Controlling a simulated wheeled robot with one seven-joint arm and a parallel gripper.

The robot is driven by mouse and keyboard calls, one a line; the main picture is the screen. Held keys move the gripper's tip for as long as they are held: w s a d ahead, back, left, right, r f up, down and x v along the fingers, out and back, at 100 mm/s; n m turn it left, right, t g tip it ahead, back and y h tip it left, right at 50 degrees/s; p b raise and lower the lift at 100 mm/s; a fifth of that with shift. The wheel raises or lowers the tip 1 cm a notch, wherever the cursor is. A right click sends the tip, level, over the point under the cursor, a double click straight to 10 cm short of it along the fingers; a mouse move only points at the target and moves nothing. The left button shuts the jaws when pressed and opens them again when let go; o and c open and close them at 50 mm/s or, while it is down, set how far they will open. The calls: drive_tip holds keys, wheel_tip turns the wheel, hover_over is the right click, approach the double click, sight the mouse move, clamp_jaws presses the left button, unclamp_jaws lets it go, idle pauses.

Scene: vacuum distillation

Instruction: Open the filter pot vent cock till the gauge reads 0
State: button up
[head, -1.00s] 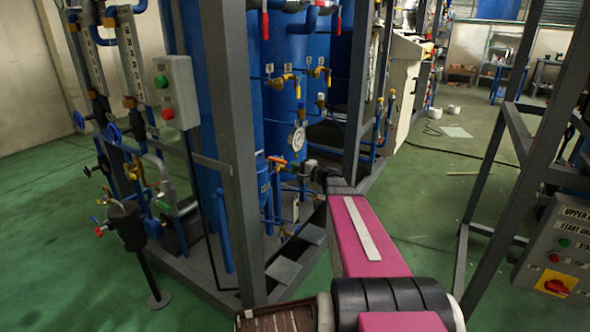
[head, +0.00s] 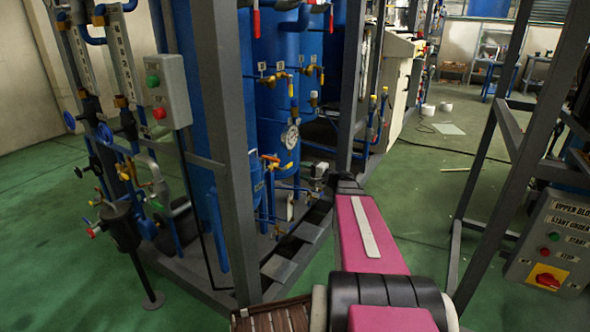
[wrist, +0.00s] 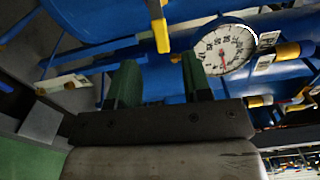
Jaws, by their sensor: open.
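A dark pot on a thin stand (head: 122,226), which looks like the filter pot, stands at the left in the head view. Small cocks with red and yellow parts sit around it, and I cannot tell which is the vent cock. A white round gauge (head: 290,137) is on the blue vessel in the middle. A gauge also shows in the wrist view (wrist: 224,48), tilted, with a red needle; its reading is too small to tell. My gripper (wrist: 158,78) is open and empty, its green fingers apart in front of blue pipework. In the head view my arm mostly hides it.
A grey frame post (head: 222,150) stands between my arm and the pot. A button box (head: 160,90) hangs at the upper left. Another frame with a control box (head: 550,243) stands at the right. Green floor is open at the left and behind the right-hand frame.

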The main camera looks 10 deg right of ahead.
drive_tip(key=shift+v, duration=1.5)
drive_tip(key=s+a+f+n+g+h, duration=0.3)
drive_tip(key=s+a+f+n+g, duration=0.2)
drive_tip(key=s+a+f+g, duration=0.45)
drive_tip(key=s+a+f+n+g+h, duration=0.3)
drive_tip(key=s+f+h, duration=0.3)
drive_tip(key=s+h, duration=0.3)
drive_tip(key=shift+s+a+f+n+h, duration=0.25)
drive_tip(key=shift+a+f+n+h, duration=0.15)
drive_tip(key=shift+n, duration=0.5)
idle(2.0)
